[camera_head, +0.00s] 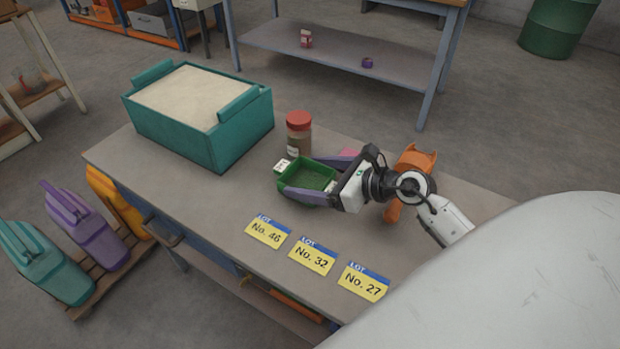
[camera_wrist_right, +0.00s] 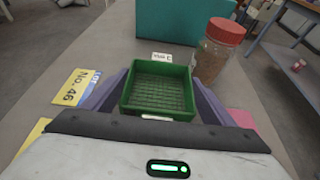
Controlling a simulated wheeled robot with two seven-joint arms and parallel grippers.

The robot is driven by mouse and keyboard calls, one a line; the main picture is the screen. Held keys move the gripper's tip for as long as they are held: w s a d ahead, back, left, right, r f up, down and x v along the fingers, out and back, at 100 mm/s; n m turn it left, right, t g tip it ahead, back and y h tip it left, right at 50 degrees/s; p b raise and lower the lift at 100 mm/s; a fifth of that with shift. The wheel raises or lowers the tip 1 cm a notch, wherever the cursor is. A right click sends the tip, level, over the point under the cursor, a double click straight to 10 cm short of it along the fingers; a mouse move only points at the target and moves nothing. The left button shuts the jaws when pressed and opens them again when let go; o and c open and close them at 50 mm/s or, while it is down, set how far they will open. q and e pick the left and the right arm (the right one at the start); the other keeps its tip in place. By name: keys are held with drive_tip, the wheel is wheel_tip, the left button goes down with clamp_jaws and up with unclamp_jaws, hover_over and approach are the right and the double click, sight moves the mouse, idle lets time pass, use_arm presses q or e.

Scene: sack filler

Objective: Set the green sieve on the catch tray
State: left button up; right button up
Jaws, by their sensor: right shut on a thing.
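The green sieve (camera_head: 311,177) is a small square tray-like piece with a mesh floor. It is between the purple fingers of my right gripper (camera_head: 318,178), which is shut on it, above or on the workbench. In the right wrist view, the sieve (camera_wrist_right: 158,90) is level between the fingers. A small white label (camera_head: 283,166) shows at its far side; in the wrist view its lettering is too small to read surely. I cannot make out a catch tray; anything under the sieve is hidden. My left gripper is not in view.
A teal box of pale grain (camera_head: 195,140) stands at the bench's back left. A red-lidded jar (camera_head: 299,135) stands close behind the sieve. A pink item (camera_head: 349,154) and an orange object (camera_head: 416,160) are near my arm. Yellow lot cards (camera_head: 312,256) lie in front.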

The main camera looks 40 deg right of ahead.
drive_tip(key=shift+f, duration=0.15)
drive_tip(key=o, duration=1.1)
